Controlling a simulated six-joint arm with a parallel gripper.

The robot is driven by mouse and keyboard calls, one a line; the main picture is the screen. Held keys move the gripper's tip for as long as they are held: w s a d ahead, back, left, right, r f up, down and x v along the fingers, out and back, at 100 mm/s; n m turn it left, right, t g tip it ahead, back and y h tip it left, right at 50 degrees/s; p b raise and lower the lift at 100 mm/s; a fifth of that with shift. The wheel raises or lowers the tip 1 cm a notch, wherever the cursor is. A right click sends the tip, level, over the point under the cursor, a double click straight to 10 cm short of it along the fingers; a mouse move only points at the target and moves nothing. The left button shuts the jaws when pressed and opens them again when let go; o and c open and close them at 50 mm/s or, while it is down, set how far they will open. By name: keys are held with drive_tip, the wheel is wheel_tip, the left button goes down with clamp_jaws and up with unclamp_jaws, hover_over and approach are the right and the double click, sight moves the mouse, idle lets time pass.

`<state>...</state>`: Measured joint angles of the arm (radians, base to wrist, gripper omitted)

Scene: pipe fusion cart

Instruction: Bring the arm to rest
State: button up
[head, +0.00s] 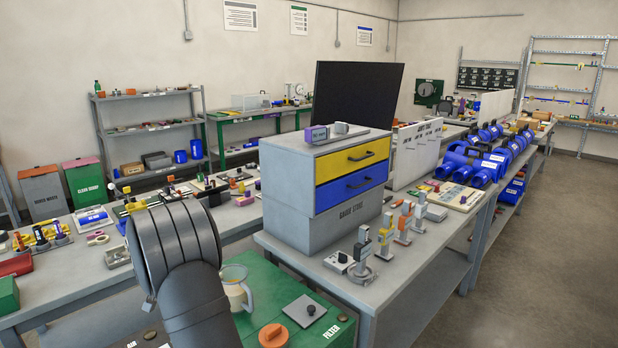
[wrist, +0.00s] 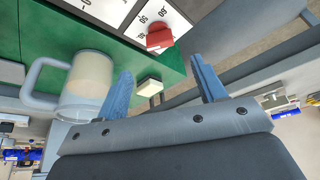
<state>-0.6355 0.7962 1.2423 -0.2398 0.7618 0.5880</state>
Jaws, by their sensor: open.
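My gripper (wrist: 164,86) shows in the wrist view as two blue fingers spread well apart. It is open, with nothing held between the fingers. Beyond the gap a small cream block (wrist: 150,87) is seen at the edge of a green surface (wrist: 115,53); whether the fingers touch it I cannot tell. A clear jug with a handle (wrist: 88,82) is beside the left finger in the wrist view. In the head view my dark grey arm fills the lower left foreground, and the gripper itself is not seen there. The jug (head: 236,287) stands just right of the arm.
The green cart top (head: 262,278) carries an orange knob (head: 273,335) and a grey plate (head: 304,310). A grey bench with a drawer cabinet (head: 322,190) stands close behind. A red knob (wrist: 159,37) on a marked dial shows in the wrist view. The floor at right is clear.

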drive_tip(key=x, duration=0.9)
drive_tip(key=shift+w+f, duration=0.1)
drive_tip(key=shift+f, duration=0.3)
drive_tip(key=shift+a+r+m, duration=0.1)
drive_tip(key=shift+r+m, duration=0.2)
drive_tip(key=shift+m, duration=0.3)
drive_tip(key=a+v, duration=0.1)
drive_tip(key=v, duration=1.6)
drive_tip(key=shift+w+d+f+n+g+y, duration=0.15)
drive_tip(key=shift+w+d+n+g, duration=0.4)
drive_tip(key=shift+n, duration=0.6)
drive_tip(key=shift+w+d+f+n+g+y, duration=0.1)
drive_tip(key=shift+w+d+n+g, duration=0.15)
drive_tip(key=shift+w+d+n, duration=0.65)
drive_tip(key=shift+w+d+f+n+g+y, duration=0.15)
drive_tip(key=shift+d+n+g, duration=0.3)
drive_tip(key=shift+n, duration=1)
drive_tip(key=shift+s, duration=0.1)
